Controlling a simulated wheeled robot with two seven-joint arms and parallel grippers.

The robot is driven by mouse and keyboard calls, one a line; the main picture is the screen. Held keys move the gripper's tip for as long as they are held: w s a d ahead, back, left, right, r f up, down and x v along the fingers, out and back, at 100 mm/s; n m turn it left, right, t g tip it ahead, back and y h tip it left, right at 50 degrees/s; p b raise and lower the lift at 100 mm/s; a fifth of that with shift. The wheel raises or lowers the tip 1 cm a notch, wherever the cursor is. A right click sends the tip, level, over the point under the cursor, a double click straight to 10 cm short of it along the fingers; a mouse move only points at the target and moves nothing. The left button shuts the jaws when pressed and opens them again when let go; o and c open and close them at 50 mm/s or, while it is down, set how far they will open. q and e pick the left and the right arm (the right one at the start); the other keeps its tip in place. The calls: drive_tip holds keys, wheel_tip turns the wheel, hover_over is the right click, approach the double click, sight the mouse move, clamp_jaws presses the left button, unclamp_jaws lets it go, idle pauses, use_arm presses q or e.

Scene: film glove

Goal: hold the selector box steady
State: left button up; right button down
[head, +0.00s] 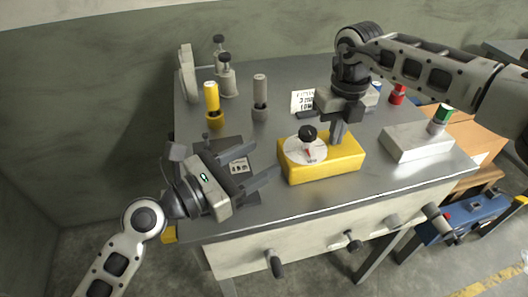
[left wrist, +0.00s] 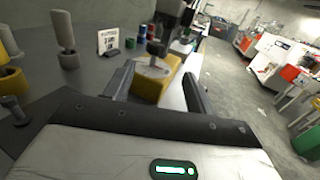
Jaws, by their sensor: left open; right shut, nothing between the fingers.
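The selector box (head: 325,168) is a yellow block on the grey metal table. A white dial with a red pointer (head: 304,151) and a black knob (head: 307,132) sit on its top left. My left gripper (head: 262,163) is open, left of the box, its fingers directed towards it and apart from it. In the left wrist view the box (left wrist: 150,88) shows ahead, between the two open fingers. My right gripper (head: 337,135) is shut and points down at the box's rear top; whether it touches is unclear.
Yellow (head: 212,98) and grey (head: 260,92) cylinders stand at the table's back left. A white printed card (head: 302,100) stands behind the box. A pale block (head: 415,141) with a green-topped cylinder (head: 440,116) is at the right. The table's front edge is close.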

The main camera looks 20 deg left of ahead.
use_arm(q)
drive_tip(key=w+r+m+g+h, duration=0.4)
drive_tip(key=w+r+m+g, duration=0.1)
drive_tip(key=w+r+g, duration=0.15)
approach(299, 134)
drive_tip(key=shift+w+d+f+t, duration=0.2)
drive_tip(key=shift+d+t, duration=0.05)
drive_tip(key=shift+d, duration=0.3)
drive_tip(key=shift+w+d+f+t, duration=0.2)
drive_tip(key=shift+d+f, duration=0.05)
drive_tip(key=shift+d, duration=0.3)
drive_tip(key=x, duration=0.7)
drive_tip(key=shift+d+r, duration=0.1)
drive_tip(key=shift+r, duration=0.15)
